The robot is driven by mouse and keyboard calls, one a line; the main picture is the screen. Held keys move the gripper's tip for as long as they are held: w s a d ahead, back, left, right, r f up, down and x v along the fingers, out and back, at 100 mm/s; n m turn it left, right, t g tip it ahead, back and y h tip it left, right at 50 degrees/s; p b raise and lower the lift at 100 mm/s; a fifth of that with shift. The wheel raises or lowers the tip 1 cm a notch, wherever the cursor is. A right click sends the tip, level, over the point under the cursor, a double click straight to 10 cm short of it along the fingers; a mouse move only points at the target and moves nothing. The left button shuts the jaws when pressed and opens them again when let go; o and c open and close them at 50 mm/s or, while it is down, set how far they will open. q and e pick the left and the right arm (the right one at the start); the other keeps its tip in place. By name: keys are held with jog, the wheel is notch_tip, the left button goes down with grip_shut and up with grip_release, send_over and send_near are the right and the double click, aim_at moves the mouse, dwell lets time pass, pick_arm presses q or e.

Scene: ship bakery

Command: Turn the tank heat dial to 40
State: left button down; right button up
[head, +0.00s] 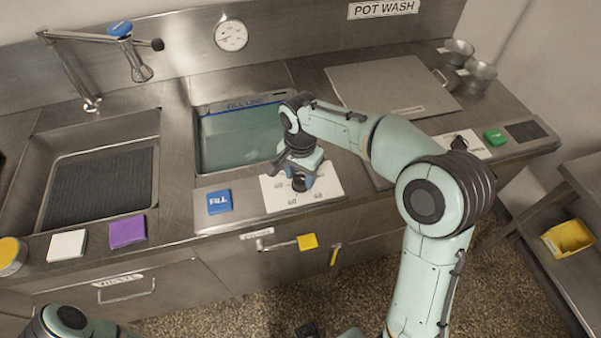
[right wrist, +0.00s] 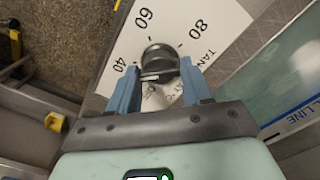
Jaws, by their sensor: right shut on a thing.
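The tank heat dial is a round black knob (right wrist: 160,60) on a white scale plate (head: 325,182) at the front of the filled tank. In the right wrist view the plate (right wrist: 110,88) shows 40 at the left of the knob, 60 above it and 80 at the upper right. My right gripper (head: 299,182) reaches down onto the dial. In the right wrist view its two blue fingers (right wrist: 160,86) are shut on the knob, one on each side. I cannot tell for sure which number the knob points to. My left gripper is out of view.
The water tank (head: 240,138) lies behind the dial, with a blue FILL button (head: 220,202) left of the plate. A second black knob (head: 459,143) and a green button (head: 495,137) are at the right. A yellow-handled valve (head: 307,241) sticks out below the counter front.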

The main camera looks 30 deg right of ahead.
aim_at(300, 178)
jog(key=shift+m, duration=0.9)
jog(key=o, duration=1.1)
jog(key=shift+c, duration=0.2)
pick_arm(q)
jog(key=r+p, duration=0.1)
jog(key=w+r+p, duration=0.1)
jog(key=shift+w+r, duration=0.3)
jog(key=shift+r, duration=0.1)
pick_arm(e)
notch_tip(300, 178, up, 14)
jog(key=shift+f, duration=0.25)
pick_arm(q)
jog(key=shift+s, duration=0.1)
pick_arm(e)
jog(key=shift+f, duration=0.1)
